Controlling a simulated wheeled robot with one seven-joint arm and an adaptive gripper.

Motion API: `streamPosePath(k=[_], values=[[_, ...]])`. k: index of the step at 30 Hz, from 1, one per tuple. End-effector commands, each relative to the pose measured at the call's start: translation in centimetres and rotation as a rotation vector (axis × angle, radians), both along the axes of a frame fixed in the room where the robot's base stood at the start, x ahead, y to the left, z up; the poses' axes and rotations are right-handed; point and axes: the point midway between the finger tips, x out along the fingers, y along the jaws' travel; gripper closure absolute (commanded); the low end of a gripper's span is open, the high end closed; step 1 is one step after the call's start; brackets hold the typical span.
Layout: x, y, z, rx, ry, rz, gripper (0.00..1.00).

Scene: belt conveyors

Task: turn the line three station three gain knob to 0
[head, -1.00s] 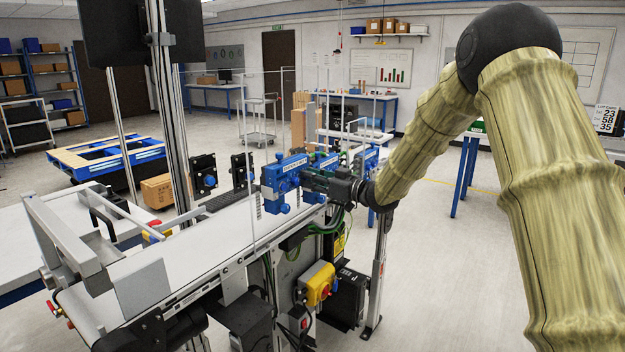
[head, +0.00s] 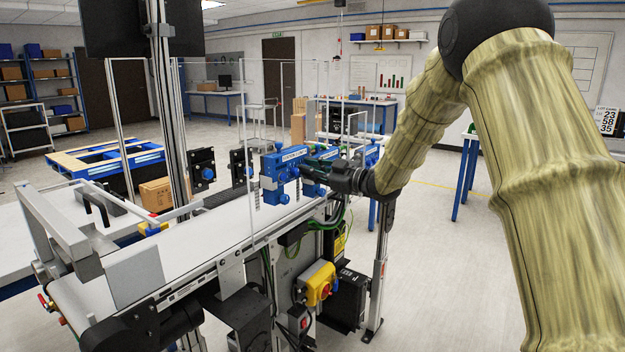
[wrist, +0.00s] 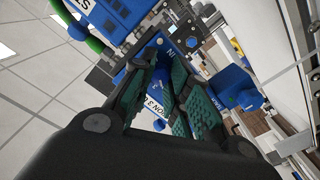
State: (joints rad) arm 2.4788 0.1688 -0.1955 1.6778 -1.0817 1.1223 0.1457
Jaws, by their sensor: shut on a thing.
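My gripper (head: 306,172) is at the row of blue station units above the belt conveyor in the head view. In the wrist view its green-padded fingers (wrist: 164,64) are shut on a small blue knob, mostly hidden between the tips. White letters ending in "IN" show beside it, on a blue unit whose white label (wrist: 155,103) reads partly "ION 3". In the head view the nearest blue station unit (head: 270,183) stands just left of the fingers; its label is too small to read. The knob's pointer and scale cannot be made out.
Another blue knob (wrist: 236,88) sticks out right of the fingers in the wrist view. The white conveyor belt (head: 190,256) runs below the units. A yellow switch box (head: 317,284) hangs on its near side. Clear panels stand around the units.

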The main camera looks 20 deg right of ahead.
Motion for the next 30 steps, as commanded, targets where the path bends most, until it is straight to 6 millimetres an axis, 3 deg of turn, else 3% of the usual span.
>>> streamPosePath(k=[30], values=[[0.08, -0.15, -0.19, -0.716, -0.56, -0.003, 1.0]])
